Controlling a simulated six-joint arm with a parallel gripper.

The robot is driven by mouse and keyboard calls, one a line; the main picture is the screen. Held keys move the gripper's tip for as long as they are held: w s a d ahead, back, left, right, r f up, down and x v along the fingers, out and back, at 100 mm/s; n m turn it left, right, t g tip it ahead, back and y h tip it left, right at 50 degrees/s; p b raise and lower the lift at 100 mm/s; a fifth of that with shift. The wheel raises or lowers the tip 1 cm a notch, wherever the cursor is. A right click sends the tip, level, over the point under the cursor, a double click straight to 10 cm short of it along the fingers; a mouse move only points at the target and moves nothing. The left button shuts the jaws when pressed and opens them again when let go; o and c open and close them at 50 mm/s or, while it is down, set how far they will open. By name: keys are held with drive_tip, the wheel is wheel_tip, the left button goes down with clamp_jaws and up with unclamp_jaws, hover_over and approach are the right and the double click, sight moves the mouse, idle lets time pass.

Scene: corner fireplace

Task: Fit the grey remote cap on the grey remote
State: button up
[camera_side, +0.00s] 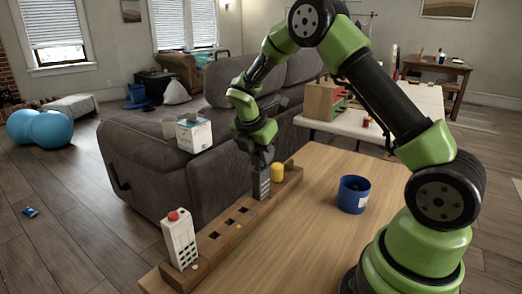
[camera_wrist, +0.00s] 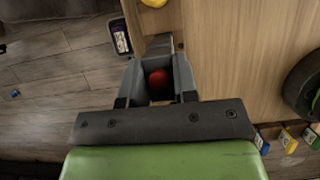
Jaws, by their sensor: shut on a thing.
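The grey remote (camera_side: 263,187) stands upright at the right part of a long wooden rack (camera_side: 215,245), with pale keypad buttons on its face. My gripper (camera_side: 261,166) is directly above it and shut on the grey remote cap. In the wrist view a red knob (camera_wrist: 159,84) shows between the fingers of my gripper (camera_wrist: 159,75); I take it as the top of the cap. The fingers hide most of the cap. I cannot tell whether the cap touches the remote or is seated on it.
A white remote (camera_side: 180,242) with a red knob stands at the rack's near left end. Several empty slots lie between the remotes. A yellow cylinder (camera_side: 277,173) is close beside my gripper. A blue cup (camera_side: 354,194) stands on the table (camera_side: 310,225). A grey sofa (camera_side: 175,175) is behind.

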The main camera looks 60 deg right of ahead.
drive_tip(key=shift+f, duration=0.8)
drive_tip(key=o, duration=0.9)
drive_tip(key=s+a+r+m+t+y, duration=0.1)
drive_tip(key=s+a+r+m, duration=0.15)
drive_tip(key=r, duration=0.45)
drive_tip(key=s+a+r+m, duration=0.1)
drive_tip(key=a+r+m, duration=0.1)
drive_tip(key=a+r, duration=0.35)
drive_tip(key=s+a+r+m+t+y, duration=0.2)
drive_tip(key=s+m, duration=0.3)
drive_tip(key=s+a+r+m+t+y, duration=0.1)
drive_tip(key=s+a+r+m+t, duration=0.1)
drive_tip(key=s+m, duration=0.4)
drive_tip(key=s+a+r+m+t+y, duration=0.2)
drive_tip(key=s+a+m, duration=0.2)
drive_tip(key=s+m, duration=0.2)
drive_tip(key=shift+s+m+y, duration=0.1)
drive_tip(key=shift+m+y, duration=0.15)
drive_tip(key=shift+y, duration=0.05)
